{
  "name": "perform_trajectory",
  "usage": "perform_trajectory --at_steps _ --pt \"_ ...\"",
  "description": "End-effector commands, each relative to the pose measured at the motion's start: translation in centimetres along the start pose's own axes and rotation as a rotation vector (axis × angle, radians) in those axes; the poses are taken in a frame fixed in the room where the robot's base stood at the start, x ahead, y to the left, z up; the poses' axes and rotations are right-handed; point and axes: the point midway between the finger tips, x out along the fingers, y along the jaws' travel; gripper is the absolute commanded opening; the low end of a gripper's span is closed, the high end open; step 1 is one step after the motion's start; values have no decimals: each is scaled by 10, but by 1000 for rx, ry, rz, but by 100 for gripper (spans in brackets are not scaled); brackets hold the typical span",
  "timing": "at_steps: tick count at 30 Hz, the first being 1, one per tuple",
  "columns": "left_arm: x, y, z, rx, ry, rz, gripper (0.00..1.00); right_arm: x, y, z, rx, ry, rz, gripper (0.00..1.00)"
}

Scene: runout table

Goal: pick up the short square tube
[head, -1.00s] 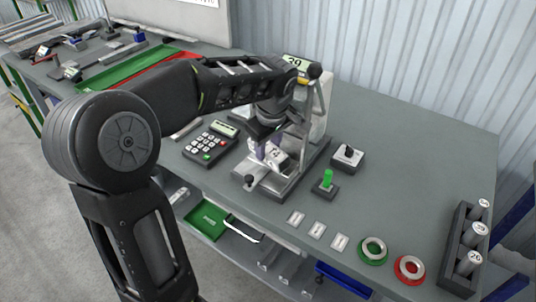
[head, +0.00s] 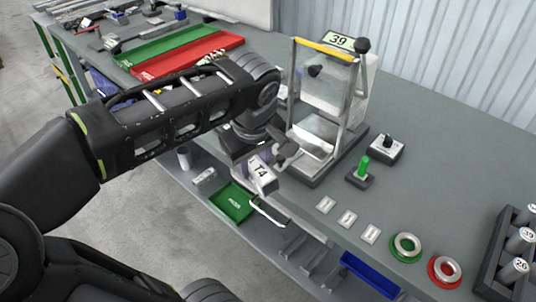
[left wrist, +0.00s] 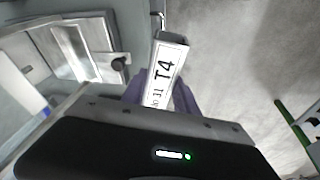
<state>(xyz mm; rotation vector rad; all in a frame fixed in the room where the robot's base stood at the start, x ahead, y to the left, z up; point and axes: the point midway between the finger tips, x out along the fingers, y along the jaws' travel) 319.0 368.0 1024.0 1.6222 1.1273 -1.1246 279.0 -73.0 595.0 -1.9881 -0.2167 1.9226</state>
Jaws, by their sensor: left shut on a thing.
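The short square tube (head: 262,176), pale grey with a white label reading T4, is held in my left gripper (head: 259,160), in front of the table's front edge. In the left wrist view the tube (left wrist: 168,62) sticks out from between the two purplish fingers of the left gripper (left wrist: 160,97), label facing the camera. The fingers are shut on its near end, which they partly hide. My right gripper is in neither view.
A test machine (head: 335,105) with a clear guard and a display reading 39 stands behind the gripper. A green bin (head: 232,203) sits below. Trays (head: 160,50) stand at the back left.

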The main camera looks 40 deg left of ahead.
Motion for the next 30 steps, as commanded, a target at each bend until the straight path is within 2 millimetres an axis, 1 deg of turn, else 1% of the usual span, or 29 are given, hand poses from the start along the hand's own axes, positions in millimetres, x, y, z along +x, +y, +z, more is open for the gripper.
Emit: perform_trajectory --at_steps 3,6,30 --pt "-1 -8 2 -1 1 0 0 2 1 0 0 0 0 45" --pt "-2 -11 3 0 0 -1 0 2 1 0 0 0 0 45" --pt "-2 -11 3 0 0 0 0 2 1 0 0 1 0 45"
